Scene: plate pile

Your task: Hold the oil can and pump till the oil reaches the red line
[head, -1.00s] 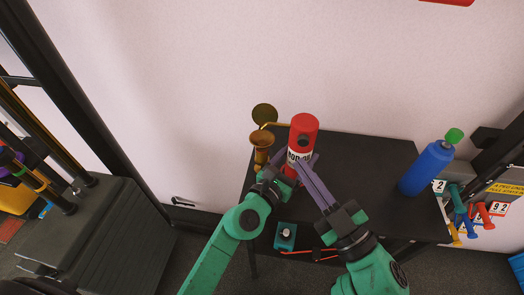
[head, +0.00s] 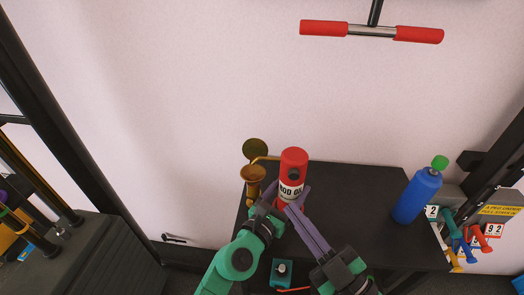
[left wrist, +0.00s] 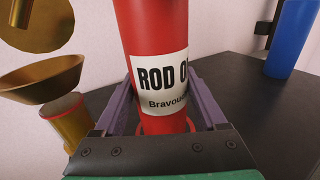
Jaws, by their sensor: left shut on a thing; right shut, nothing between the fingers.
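The oil can is a red cylinder (head: 293,161) with a white "ROD OIL" label, upright on the dark table. It also fills the middle of the left wrist view (left wrist: 158,35). My left gripper (head: 283,203) is shut around its lower part, with one purple finger on each side in the left wrist view (left wrist: 163,108). My right gripper (head: 292,210) is shut and empty, its purple fingertips close in front of the can; I cannot tell whether they touch it. A red line or oil level is not visible.
A brass cup (head: 252,174) and brass disc (head: 255,149) stand just left of the can. A blue bottle with a green top (head: 417,195) stands at the right of the table (head: 360,190). A red-handled bar (head: 371,31) is above. The table between can and bottle is clear.

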